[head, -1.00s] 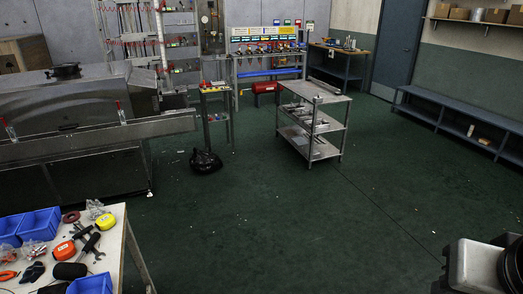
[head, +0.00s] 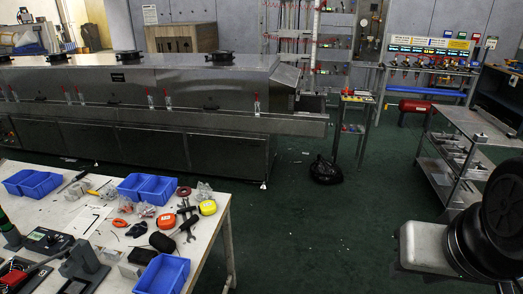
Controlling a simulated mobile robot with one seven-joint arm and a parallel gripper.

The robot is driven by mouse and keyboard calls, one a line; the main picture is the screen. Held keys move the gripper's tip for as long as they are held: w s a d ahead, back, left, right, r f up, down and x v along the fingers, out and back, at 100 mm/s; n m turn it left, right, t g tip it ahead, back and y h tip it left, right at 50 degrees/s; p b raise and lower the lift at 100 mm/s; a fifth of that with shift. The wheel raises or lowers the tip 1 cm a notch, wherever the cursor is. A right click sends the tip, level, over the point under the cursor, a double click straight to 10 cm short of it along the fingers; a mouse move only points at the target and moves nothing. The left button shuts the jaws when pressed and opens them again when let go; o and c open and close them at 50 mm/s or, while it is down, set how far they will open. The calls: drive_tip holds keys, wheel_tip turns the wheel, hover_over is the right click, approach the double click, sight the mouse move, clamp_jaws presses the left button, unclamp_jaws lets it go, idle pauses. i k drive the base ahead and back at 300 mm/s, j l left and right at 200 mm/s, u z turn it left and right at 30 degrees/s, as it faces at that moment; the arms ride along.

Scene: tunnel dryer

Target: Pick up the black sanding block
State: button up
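A black block-shaped thing (head: 142,256) lies on the workbench (head: 214,221) at the lower left, just above a blue bin; it looks like the black sanding block, though it is small and dark here. A rounded black thing (head: 162,242) lies just to its upper right, and I cannot tell for sure what it is. The grey and black parts at the lower right are my own arm. My gripper is not in view, so its state and hold are hidden.
Blue bins (head: 163,275), tape measures (head: 207,207), pliers and small bags crowd the bench. A long steel dryer (head: 130,90) stands behind it. A black bag (head: 325,170) lies on the floor and a steel cart (head: 450,185) stands at right.

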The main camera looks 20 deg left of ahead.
sight(139, 256)
drive_tip(key=i+u, duration=0.45)
drive_tip(key=i, duration=0.2)
drive_tip(key=i+l+u, duration=0.25)
drive_tip(key=i+u, duration=0.2)
drive_tip(key=i, duration=0.15)
drive_tip(key=i+u, duration=0.1)
drive_tip(key=u, duration=0.35)
drive_tip(key=i+u, duration=0.1)
drive_tip(key=u, duration=0.3)
drive_tip(key=i+u, duration=0.15)
drive_tip(key=u, duration=0.3)
drive_tip(key=i+l+u, duration=0.1)
drive_tip(key=u, duration=0.3)
drive_tip(key=i+u, duration=0.25)
drive_tip(key=l+u, duration=0.1)
drive_tip(key=u, duration=0.2)
